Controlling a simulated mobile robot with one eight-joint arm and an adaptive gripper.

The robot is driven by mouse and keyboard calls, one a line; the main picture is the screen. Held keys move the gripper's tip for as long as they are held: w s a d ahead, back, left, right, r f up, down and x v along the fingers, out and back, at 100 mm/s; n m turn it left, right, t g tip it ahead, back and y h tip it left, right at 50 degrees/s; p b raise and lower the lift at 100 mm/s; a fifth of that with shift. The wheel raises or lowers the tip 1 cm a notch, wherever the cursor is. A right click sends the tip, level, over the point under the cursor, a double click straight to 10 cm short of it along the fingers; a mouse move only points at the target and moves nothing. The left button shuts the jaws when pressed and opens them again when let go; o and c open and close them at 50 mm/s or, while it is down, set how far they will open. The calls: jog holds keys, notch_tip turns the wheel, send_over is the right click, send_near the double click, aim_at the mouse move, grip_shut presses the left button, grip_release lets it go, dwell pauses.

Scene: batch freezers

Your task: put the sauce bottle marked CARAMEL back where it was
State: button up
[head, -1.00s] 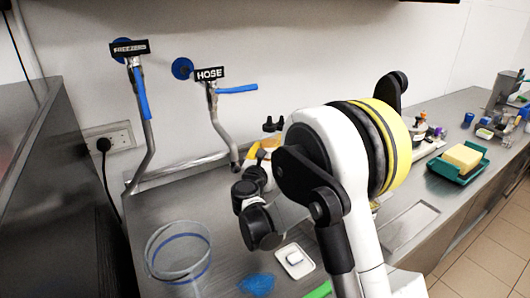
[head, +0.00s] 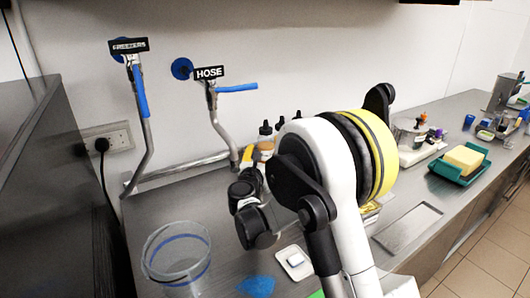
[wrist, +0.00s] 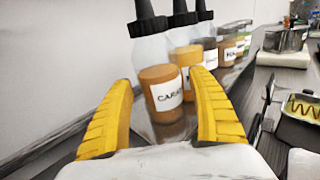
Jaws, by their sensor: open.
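The CARAMEL sauce bottle (wrist: 160,88) is a clear bottle with a black nozzle cap and orange-brown sauce. It stands upright, nearest in a row of sauce bottles along the wall; its label is partly turned away. In the head view, the leftmost bottle (head: 265,143) appears to be it, partly hidden by my arm. My gripper (wrist: 161,80) has its two yellow fingers spread wide, with the bottle seen between and beyond them. No finger visibly touches it. In the head view, one yellow finger shows left of the bottles.
Other sauce bottles (wrist: 187,60) and several labelled jars (wrist: 228,48) continue the row. A metal pot (wrist: 284,40) stands beyond at right. A clear round container (head: 178,252) and a small white dish (head: 294,262) are on the steel counter. HOSE and FREEZERS taps hang on the wall.

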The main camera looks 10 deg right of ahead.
jog(key=p+v, duration=0.2)
jog(key=v, duration=1)
